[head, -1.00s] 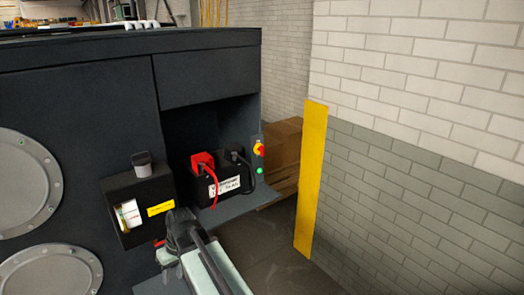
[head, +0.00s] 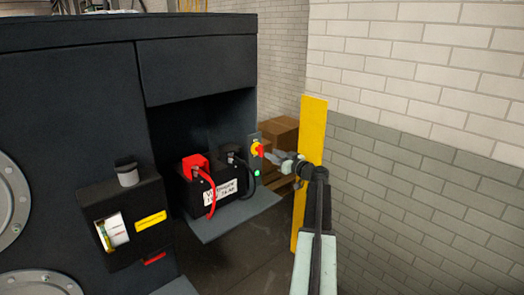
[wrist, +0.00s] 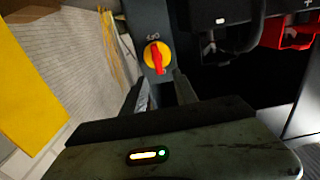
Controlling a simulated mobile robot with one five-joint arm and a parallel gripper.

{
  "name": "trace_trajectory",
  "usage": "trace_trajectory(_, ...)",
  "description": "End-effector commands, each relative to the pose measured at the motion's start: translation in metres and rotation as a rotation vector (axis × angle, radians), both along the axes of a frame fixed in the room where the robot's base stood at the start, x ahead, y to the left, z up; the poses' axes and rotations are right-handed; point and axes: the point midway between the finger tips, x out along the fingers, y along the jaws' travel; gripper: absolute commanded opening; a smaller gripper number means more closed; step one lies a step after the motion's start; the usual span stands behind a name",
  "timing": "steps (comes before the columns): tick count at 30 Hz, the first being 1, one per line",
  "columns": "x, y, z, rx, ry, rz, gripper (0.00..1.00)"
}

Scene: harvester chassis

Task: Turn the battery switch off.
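The battery switch (head: 257,149) has a red handle on a yellow disc. It sits on a narrow dark panel at the right side of the battery bay. In the wrist view the switch (wrist: 157,57) is just beyond the fingertips, its red handle lying roughly upright in the picture. My gripper (head: 274,156) is just right of the switch in the head view. In the wrist view my gripper (wrist: 159,88) is open, with a finger on either side below the switch and nothing between them. I see no clear contact with the handle.
A battery (head: 214,190) with red and black terminals and cables stands on the bay shelf (head: 240,218). A green light (head: 257,173) glows below the switch. A black box with a grey knob (head: 127,173) is at left. A yellow post (head: 312,135) and brick wall are close right.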

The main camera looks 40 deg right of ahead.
Motion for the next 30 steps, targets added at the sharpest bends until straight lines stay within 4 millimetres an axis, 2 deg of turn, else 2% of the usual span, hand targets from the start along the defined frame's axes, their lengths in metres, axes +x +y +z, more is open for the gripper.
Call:
trace_trajectory(5,0.019,-0.005,0.000,0.001,0.001,-0.003,0.35)
trace_trajectory(13,0.064,-0.011,0.000,0.001,0.002,-0.006,0.35)
trace_trajectory(16,0.070,-0.011,0.000,0.001,0.002,-0.008,0.35)
trace_trajectory(22,0.070,-0.011,0.000,0.001,0.002,-0.009,0.35)
trace_trajectory(24,0.069,-0.011,0.000,0.001,0.002,-0.009,0.15)
trace_trajectory(26,0.069,-0.011,0.000,0.001,0.002,-0.009,0.00)
trace_trajectory(28,0.069,-0.011,-0.001,0.001,0.002,-0.009,0.00)
trace_trajectory(29,0.064,-0.004,0.000,0.001,0.002,-0.013,0.00)
trace_trajectory(30,0.067,-0.008,-0.001,0.002,0.002,-0.011,0.00)
